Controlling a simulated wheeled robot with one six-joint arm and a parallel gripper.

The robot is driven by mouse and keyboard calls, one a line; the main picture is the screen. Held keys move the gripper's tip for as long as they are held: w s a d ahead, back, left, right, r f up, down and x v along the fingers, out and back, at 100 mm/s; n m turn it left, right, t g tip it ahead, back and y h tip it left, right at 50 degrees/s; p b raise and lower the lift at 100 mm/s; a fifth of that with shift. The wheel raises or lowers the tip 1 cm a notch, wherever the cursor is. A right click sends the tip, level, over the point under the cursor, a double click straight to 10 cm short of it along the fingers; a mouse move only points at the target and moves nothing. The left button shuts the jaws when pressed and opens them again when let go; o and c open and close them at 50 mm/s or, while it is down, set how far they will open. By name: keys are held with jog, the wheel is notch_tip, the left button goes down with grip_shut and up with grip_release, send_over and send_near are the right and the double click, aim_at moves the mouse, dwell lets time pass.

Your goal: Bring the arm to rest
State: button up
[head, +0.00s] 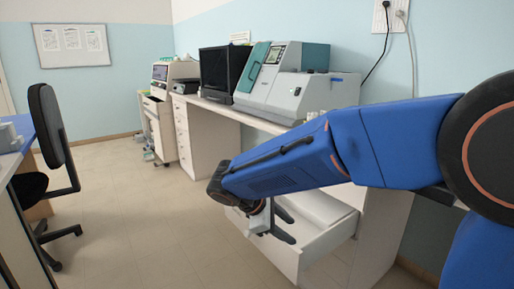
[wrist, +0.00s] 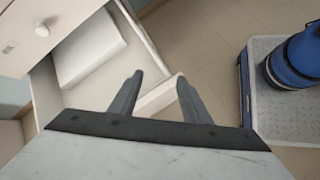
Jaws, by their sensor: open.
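My blue arm reaches from the right side of the head view out over an open white drawer (head: 318,245). My gripper (head: 288,227) hangs at its end, pointing down, in front of and above the drawer's front edge. In the wrist view my gripper (wrist: 158,85) shows its two dark fingers spread apart with nothing between them. The drawer also shows in the wrist view (wrist: 150,48), below and beyond the fingers. A white box-like object (wrist: 90,48) lies inside the drawer. I cannot tell whether the fingers touch the drawer.
A white bench (head: 225,108) carries a grey-green machine (head: 290,85) and a dark monitor (head: 222,70). A black office chair (head: 48,140) stands at the left by a blue-topped desk (head: 18,130). The floor (head: 140,200) between them is clear.

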jog(key=s+d+r+m+g+y, duration=0.1)
jog(key=s+d+m+y, duration=0.15)
jog(key=s+d, duration=0.35)
jog(key=s+d+r+m+y, duration=0.1)
jog(key=s+d+m, duration=0.25)
jog(key=d, duration=0.45)
jog(key=s+d+f+m+t+y, duration=0.1)
jog(key=s+d+m+y, duration=0.1)
jog(key=s+m, duration=0.3)
jog(key=s+d+m+t+y, duration=0.1)
jog(key=s+d+m, duration=0.3)
jog(key=s, duration=0.5)
jog(key=shift+s+f+m+t+y, duration=0.15)
jog(key=shift+f+m+t+y, duration=0.2)
jog(key=shift+m+y, duration=0.3)
